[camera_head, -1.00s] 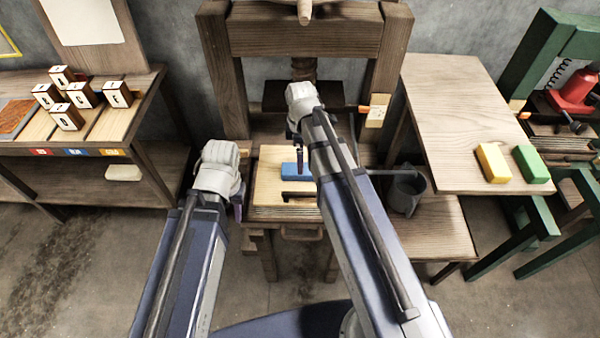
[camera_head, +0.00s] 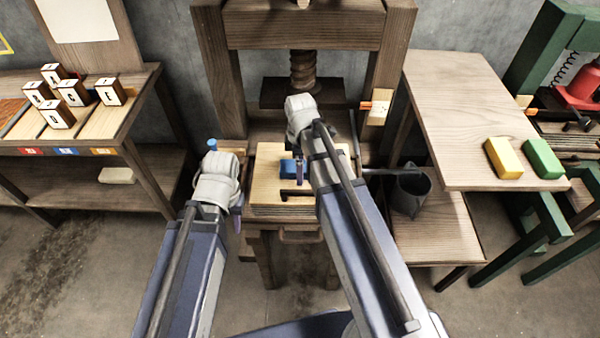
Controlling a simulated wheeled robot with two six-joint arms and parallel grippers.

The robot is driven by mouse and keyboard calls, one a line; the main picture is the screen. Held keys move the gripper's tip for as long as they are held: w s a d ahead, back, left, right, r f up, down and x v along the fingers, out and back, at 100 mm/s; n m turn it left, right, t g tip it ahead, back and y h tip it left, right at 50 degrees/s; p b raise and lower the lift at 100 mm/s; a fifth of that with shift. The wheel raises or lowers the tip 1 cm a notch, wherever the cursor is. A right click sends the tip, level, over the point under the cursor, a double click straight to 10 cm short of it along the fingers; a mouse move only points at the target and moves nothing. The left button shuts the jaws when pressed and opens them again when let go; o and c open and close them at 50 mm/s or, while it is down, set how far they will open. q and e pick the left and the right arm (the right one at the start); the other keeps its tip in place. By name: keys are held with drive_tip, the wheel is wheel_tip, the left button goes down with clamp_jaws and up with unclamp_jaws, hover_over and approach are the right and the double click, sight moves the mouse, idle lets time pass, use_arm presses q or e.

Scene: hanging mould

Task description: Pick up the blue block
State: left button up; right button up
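The blue block (camera_head: 287,168) lies on the pale wooden board (camera_head: 268,192) on the bed of the press, partly hidden by my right arm. My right gripper (camera_head: 300,172) points down right beside the block's right part; its wrist and arm cover most of it. I cannot tell whether it touches the block or how far its fingers are apart. My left gripper (camera_head: 238,212) hangs left of the board, away from the block. Only a sliver of it shows beside its wrist, so its opening cannot be told.
A black handle (camera_head: 297,194) lies at the board's front. The press screw (camera_head: 303,70) and its plate stand behind. Yellow (camera_head: 504,158) and green (camera_head: 543,159) blocks lie on the right table; lettered cubes (camera_head: 72,90) stand left.

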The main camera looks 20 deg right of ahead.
drive_tip(key=c, duration=1.5)
